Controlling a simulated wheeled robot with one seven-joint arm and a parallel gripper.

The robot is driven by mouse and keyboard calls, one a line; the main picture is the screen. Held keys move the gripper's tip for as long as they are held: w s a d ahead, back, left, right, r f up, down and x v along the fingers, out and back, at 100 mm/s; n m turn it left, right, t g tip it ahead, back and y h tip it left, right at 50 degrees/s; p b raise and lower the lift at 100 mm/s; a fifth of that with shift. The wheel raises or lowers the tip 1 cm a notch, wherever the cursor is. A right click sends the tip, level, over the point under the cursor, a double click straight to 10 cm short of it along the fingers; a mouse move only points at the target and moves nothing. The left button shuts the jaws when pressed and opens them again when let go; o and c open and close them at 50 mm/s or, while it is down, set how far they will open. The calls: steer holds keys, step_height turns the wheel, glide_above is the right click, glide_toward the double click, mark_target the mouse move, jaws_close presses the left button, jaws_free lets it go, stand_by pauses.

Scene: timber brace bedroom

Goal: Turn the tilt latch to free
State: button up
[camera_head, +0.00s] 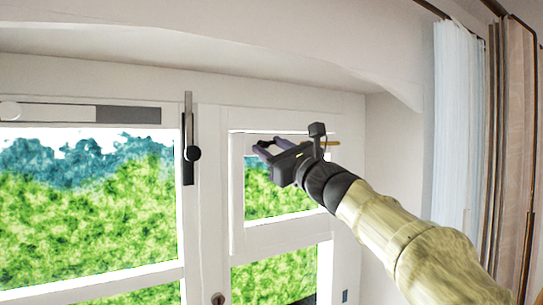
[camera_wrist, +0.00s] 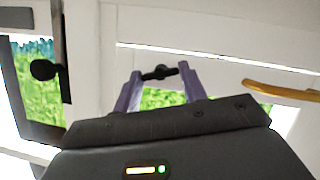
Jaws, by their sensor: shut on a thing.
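My gripper (camera_head: 263,147) is at the upper part of the small right-hand window sash (camera_head: 236,190). Its purple fingers are shut on a small black latch piece, which spans between the fingertips in the wrist view (camera_wrist: 160,73). The latch lies nearly level there, slightly higher at its right end. In the head view my gripper mostly hides the latch. A second dark fitting, an upright bar with a round black knob (camera_head: 192,153), is on the post to the left; its knob also shows in the wrist view (camera_wrist: 43,69). I cannot tell its function.
A yellow-brown bar (camera_wrist: 282,91) lies just right of my gripper. Curtains (camera_head: 460,130) hang at the right. A small keyhole-like fitting (camera_head: 218,299) is low on the post.

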steer(key=n+g, duration=0.1)
steer(key=n, duration=0.1)
steer(key=n+g+y, duration=0.1)
steer(key=n, duration=0.2)
steer(key=shift+w+d+b, duration=0.1)
steer(key=shift+b, duration=0.25)
steer(key=n+g, duration=0.1)
steer(key=n, duration=0.1)
steer(key=n+g, duration=0.1)
steer(key=n, duration=0.1)
steer(key=shift+r+n, duration=0.2)
steer(key=shift+n, duration=0.2)
steer(key=n+p, duration=0.1)
steer(key=n, duration=0.1)
steer(key=n+g, duration=0.1)
steer(key=n, duration=0.1)
steer(key=shift+d+r+g+p, duration=0.1)
steer(key=shift+r+g+p, duration=0.05)
steer(key=shift+g+p, duration=0.2)
steer(key=shift+n+g+h+p, duration=0.45)
steer(key=shift+n+p, duration=0.25)
steer(key=shift+n, duration=0.8)
steer(key=o, duration=1)
